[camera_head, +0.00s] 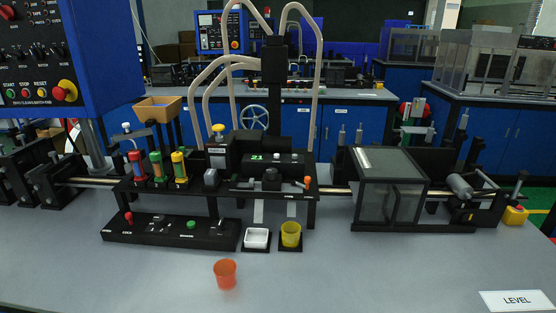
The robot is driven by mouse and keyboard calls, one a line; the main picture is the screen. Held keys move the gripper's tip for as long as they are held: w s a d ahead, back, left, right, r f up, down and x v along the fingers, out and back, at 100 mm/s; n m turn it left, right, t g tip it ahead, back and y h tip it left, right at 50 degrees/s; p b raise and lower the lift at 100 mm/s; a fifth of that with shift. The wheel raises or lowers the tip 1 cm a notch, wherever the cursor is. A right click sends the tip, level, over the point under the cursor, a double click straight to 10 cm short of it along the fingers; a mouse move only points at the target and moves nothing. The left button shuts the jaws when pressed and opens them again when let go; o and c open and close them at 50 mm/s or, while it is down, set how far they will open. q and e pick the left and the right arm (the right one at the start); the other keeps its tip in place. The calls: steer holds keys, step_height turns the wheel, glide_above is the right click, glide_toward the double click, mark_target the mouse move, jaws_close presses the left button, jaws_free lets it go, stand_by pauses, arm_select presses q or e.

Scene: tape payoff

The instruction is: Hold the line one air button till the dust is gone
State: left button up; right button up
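A low black control box (170,232) stands on the bench at the front left of the machine. It carries a red-knobbed lever (128,217), a small grey switch (158,219) and a green button (191,225). Its labels are too small to read, so I cannot tell which control is the line one air button. The black tape machine (235,187) stands behind the box, with red, green and yellow cylinders on its left. I cannot make out any dust. Neither of my grippers is in view.
An orange cup (225,274) stands on the grey bench in front. A white tray (257,238) and a yellow cup (291,234) sit right of the control box. A clear-sided dark box (390,187) stands right. A blue panel (70,60) overhangs upper left. The front bench is mostly clear.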

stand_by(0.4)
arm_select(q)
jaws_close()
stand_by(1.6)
